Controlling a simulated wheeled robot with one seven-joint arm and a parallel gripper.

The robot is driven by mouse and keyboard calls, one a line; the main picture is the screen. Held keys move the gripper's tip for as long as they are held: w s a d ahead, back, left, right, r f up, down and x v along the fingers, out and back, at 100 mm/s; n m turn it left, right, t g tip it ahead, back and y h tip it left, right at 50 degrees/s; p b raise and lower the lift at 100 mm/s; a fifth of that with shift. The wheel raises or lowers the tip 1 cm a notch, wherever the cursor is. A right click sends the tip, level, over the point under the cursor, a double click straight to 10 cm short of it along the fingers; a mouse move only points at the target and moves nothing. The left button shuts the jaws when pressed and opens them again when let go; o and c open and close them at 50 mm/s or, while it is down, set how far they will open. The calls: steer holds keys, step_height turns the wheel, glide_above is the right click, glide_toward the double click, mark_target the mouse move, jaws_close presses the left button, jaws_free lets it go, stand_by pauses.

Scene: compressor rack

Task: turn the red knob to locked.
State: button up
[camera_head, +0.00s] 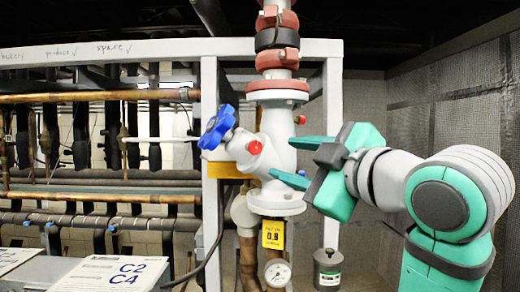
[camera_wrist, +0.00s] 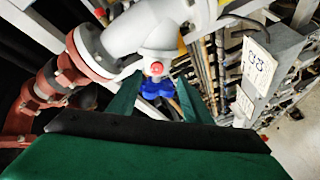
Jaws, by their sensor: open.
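A small red knob (camera_head: 254,147) sits on the white valve body (camera_head: 285,125), beside a blue handwheel (camera_head: 217,127). In the wrist view a round red knob (camera_wrist: 157,68) faces the camera, just beyond and between the fingertips (camera_wrist: 154,97). The blue handwheel (camera_wrist: 158,85) shows behind it. No contact with a knob can be made out. The knob's locked or unlocked position cannot be read.
A red-flanged vertical pipe (camera_head: 277,55) rises above the valve. A yellow tag (camera_head: 273,235) and a pressure gauge (camera_head: 278,273) hang below. A grey canister (camera_head: 327,268) stands at lower right. White frame posts (camera_head: 333,140) flank the valve. Pipe racks fill the left.

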mark_target(256, 148)
steer(key=x, duration=0.3)
steer(key=r+x, duration=0.1)
steer(key=x, duration=0.6)
steer(key=shift+s+a+r, duration=0.2)
steer(key=shift+a, duration=0.2)
steer(key=shift+c, duration=0.7)
steer(key=c, duration=0.9)
